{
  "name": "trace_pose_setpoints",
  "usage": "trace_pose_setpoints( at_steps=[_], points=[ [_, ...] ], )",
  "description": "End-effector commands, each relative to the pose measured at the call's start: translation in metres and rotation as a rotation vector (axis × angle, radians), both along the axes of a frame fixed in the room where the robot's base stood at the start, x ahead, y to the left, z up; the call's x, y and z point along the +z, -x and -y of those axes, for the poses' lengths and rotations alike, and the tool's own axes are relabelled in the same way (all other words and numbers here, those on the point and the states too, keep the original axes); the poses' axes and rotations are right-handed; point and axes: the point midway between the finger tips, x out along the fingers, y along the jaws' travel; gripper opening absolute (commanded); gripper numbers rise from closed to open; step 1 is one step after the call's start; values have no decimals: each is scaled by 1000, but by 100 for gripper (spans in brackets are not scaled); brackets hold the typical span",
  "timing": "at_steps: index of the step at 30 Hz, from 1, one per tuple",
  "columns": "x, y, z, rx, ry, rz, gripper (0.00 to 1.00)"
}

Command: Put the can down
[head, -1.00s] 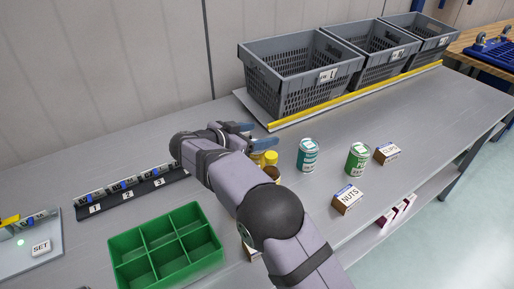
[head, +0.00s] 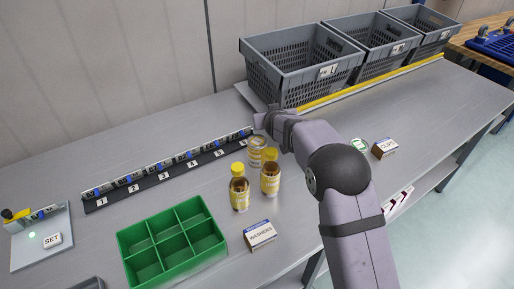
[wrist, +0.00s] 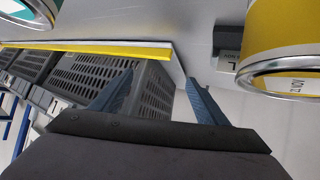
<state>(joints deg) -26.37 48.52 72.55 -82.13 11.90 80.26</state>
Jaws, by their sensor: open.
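A yellow-labelled can (head: 257,146) stands upright on the bench behind two yellow-capped bottles. It also shows large at the upper right of the wrist view (wrist: 288,40). My gripper (wrist: 158,88) is open, with nothing between its blue fingers, and the yellow can is apart from them. In the head view my gripper (head: 264,119) is just behind the yellow can; its fingers are hard to make out. A green can (head: 359,146) shows partly behind my arm.
The bottles (head: 239,194) (head: 270,180) stand close in front. A numbered rail (head: 165,178) runs left of my gripper. A green divided box (head: 170,244) and a WASHERS box (head: 260,235) lie nearer. Grey crates (head: 300,68) stand behind a yellow edge strip (head: 370,82).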

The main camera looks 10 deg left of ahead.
Motion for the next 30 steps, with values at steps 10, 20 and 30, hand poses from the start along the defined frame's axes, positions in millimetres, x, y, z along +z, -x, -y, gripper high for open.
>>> trace_pose_setpoints(
  at_steps=[10,20,30],
  points=[
    [7,31,36,539,-38,-15,68],
    [22,108,63,936,-185,56,68],
    [19,150,63,1082,-299,79,68]
  ],
)
